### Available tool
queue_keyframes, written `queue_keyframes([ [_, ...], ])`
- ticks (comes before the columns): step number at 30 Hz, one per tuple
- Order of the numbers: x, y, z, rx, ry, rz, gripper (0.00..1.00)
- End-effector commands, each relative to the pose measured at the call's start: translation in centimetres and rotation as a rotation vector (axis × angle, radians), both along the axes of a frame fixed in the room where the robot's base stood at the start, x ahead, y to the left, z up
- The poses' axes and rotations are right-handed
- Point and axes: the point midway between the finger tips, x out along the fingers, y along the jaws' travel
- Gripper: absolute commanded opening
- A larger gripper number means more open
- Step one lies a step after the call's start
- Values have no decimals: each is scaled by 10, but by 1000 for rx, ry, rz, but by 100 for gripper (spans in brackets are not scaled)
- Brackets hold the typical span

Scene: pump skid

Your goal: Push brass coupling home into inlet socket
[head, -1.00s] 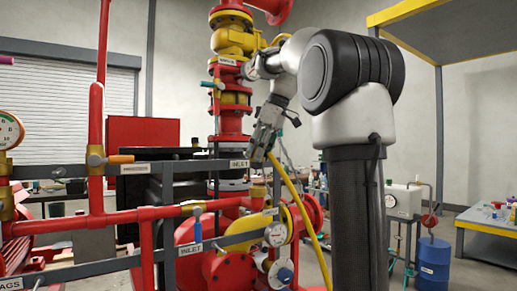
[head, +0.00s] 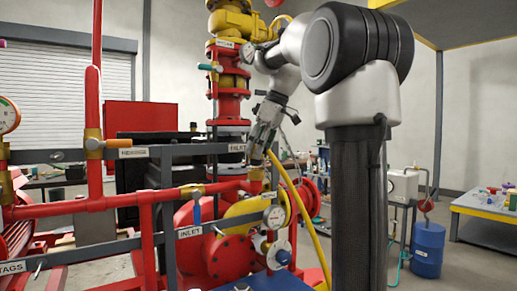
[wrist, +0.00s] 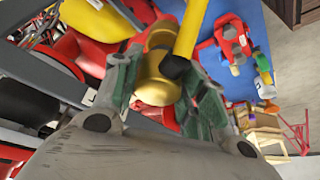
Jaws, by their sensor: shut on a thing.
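My gripper (head: 257,158) points down in the head view, just above the red inlet pipe's upright end. In the wrist view its green-grey fingers (wrist: 160,95) are shut on the brass coupling (wrist: 153,85), a rounded brass body. A yellow hose (head: 298,192) leads from the coupling down to the right; it also shows in the wrist view (wrist: 190,25). The brass inlet socket (head: 256,173) stands upright on the red pipe directly under my fingertips. The fingers hide most of the coupling in the head view, so I cannot tell whether it touches the socket.
A grey rail with a label (head: 237,148) runs close left of my gripper. A blue-handled valve (head: 197,208) and an INLET label (head: 190,232) sit lower left. A blue drum (head: 428,249) stands at right.

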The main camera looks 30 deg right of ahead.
Motion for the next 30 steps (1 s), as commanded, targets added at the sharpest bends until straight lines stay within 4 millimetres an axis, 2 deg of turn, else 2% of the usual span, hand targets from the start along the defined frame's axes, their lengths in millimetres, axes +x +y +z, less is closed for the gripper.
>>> queue_keyframes([
  [13, 0, 0, 0, 0, 0, 0, 13],
  [30, 0, 0, -11, 0, 0, 0, 13],
])
